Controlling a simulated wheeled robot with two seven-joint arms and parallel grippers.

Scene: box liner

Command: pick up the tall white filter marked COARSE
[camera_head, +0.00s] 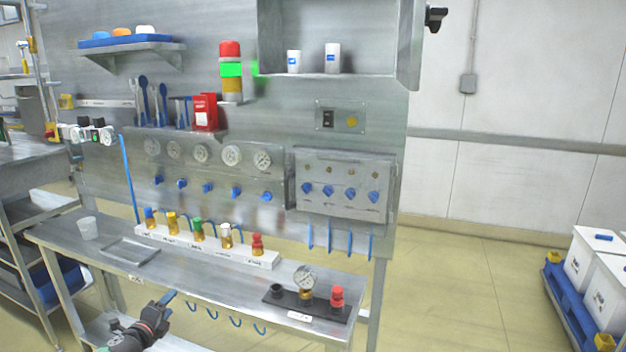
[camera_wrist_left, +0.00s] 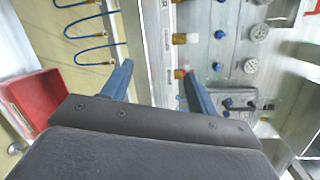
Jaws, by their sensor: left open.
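Two white filters stand upright on the high metal shelf in the head view. The taller white filter (camera_head: 332,58) is on the right and the shorter white filter (camera_head: 294,61) is to its left, with a gap between them. Both carry a small blue label whose text is too small to read. My left gripper (camera_head: 165,299) is low at the front edge of the workbench, far below and left of the filters. In the left wrist view its blue fingers (camera_wrist_left: 157,76) are spread apart with nothing held between them. The filters do not show there.
The bench (camera_head: 200,275) carries a white rack (camera_head: 185,243) of coloured fittings, a gauge on a black plate (camera_head: 315,310) and a white cup (camera_head: 88,228). A red-green-yellow lamp (camera_head: 231,70) stands left of the shelf (camera_head: 370,77). A valve panel (camera_head: 345,205) is below it.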

